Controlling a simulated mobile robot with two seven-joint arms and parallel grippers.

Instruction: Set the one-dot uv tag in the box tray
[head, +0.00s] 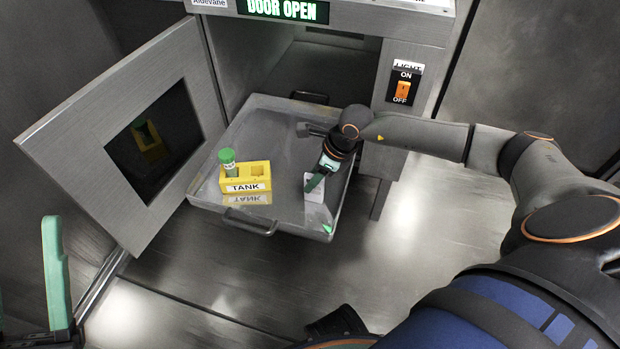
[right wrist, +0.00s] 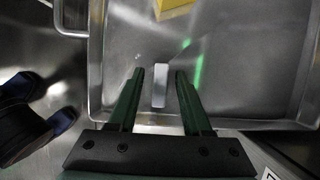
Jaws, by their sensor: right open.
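A small white tag (head: 317,194) is in the box tray (head: 285,213), near its front right; no dot can be read on it. My right gripper (head: 313,183) is open right over it. In the right wrist view the tag (right wrist: 159,86) lies between the two green fingers (right wrist: 159,74), with a gap on each side. The tray (right wrist: 235,85) is slid out of the box. My left gripper (head: 54,275) shows at the left edge, with one green finger clear and the rest cut off.
A yellow TANK holder (head: 258,177) with a green-capped vial (head: 228,163) stands on the tray's left. The box door (head: 70,135) is swung open to the left. A light switch (head: 402,91) is on the box front. A green glint (head: 327,229) shows at the tray's front right corner.

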